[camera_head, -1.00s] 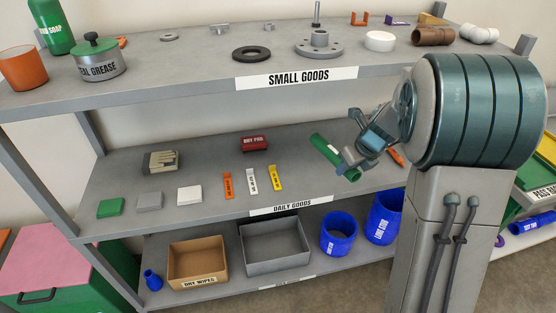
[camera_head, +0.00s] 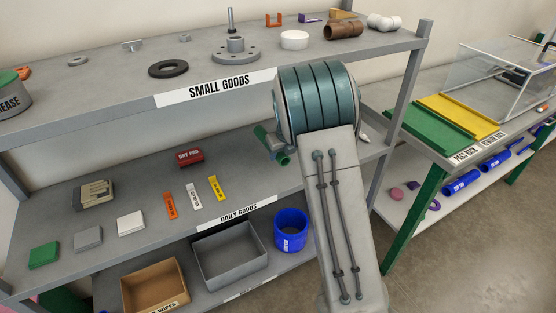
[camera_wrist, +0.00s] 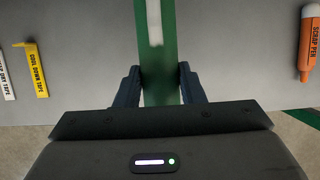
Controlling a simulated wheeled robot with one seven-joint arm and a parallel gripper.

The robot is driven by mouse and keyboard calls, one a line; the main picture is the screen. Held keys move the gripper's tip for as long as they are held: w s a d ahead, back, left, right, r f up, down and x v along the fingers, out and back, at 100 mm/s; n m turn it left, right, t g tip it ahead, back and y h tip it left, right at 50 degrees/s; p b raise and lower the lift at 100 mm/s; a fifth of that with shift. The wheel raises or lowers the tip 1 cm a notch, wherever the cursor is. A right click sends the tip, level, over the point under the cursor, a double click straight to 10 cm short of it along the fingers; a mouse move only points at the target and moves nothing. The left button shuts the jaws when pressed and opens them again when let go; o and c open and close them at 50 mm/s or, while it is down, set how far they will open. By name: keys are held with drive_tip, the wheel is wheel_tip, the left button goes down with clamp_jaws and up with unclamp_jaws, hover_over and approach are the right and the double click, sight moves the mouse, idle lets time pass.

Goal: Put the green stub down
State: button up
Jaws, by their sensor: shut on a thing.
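The green stub (camera_head: 261,131) is a green tube, partly hidden in the head view behind my arm's teal joint. In the wrist view the stub (camera_wrist: 156,45) runs up from between the two dark fingers, with a pale patch on it. My gripper (camera_wrist: 160,88) is shut on it, with a finger against each side. In the head view my gripper (camera_head: 272,144) is mostly hidden by the arm, in front of the middle shelf, labelled daily goods (camera_head: 240,213). I cannot tell whether the stub touches that shelf.
A yellow tag (camera_head: 217,188) lies left of the stub; an orange scrap pen (camera_wrist: 306,50) lies to its right. A red dry pad box (camera_head: 190,157) is further left. The small goods shelf (camera_head: 125,110) is above. A bench with green (camera_head: 432,131) and yellow boards stands right.

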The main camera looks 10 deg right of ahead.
sight(279, 168)
drive_tip(key=shift+w+f, duration=0.3)
drive_tip(key=shift+w, duration=0.2)
drive_tip(key=shift+w+f, duration=0.3)
drive_tip(key=shift+w, duration=0.2)
drive_tip(key=shift+f, duration=2)
drive_tip(key=o, duration=1)
